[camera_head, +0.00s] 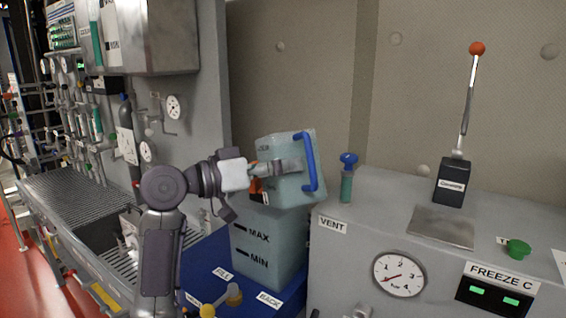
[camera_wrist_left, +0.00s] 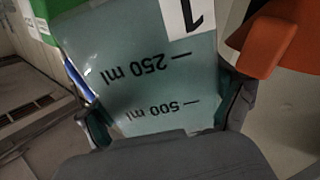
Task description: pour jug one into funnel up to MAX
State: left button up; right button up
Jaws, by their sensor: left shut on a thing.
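A translucent pale teal jug (camera_head: 295,190) with a blue handle (camera_head: 306,160) is held by my left gripper (camera_head: 268,170), which is shut on it. The jug is tilted slightly and sits just above a larger translucent tank (camera_head: 268,243) marked MAX and MIN. In the left wrist view the jug (camera_wrist_left: 140,60) fills the middle, upside down, with a label reading 1 and marks for 250 ml and 500 ml. An orange piece (camera_head: 257,190) shows by the jug's lower left. The funnel, the tank's opening and any liquid level cannot be made out. My right gripper is not in view.
A grey console (camera_head: 345,262) with a gauge, a blue-topped vent valve (camera_head: 347,178) and a lever (camera_head: 465,110) is close on the right. A steel cabinet (camera_head: 158,35) hangs upper left.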

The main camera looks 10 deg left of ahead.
aim_at(268, 151)
pick_arm(q)
jog(key=shift+r+n, duration=0.15)
jog(key=shift+n, duration=0.15)
dwell(0.4)
jog(key=shift+r+p, duration=0.1)
jog(key=shift+p, duration=0.3)
dwell(0.3)
jog(key=shift+s+r+n+p, duration=0.15)
jog(key=shift+r+n+p, duration=0.4)
jog(key=shift+p, duration=0.5)
jog(key=shift+f, duration=0.1)
jog(key=shift+d+n+p, duration=0.1)
jog(key=shift+n+p, duration=0.15)
jog(key=shift+p, duration=0.05)
dwell(0.5)
jog(key=shift+r+n+p, duration=0.55)
jog(key=shift+n+p, duration=0.05)
jog(key=shift+p, duration=0.45)
jog(key=shift+r+p, duration=0.15)
jog(key=shift+p, duration=0.2)
dwell(0.6)
jog(key=shift+r+n+p, duration=0.2)
jog(key=shift+n+p, duration=0.2)
jog(key=shift+p, duration=0.1)
jog(key=shift+r+n+p, duration=0.2)
jog(key=shift+n+p, duration=0.2)
jog(key=shift+p, duration=0.25)
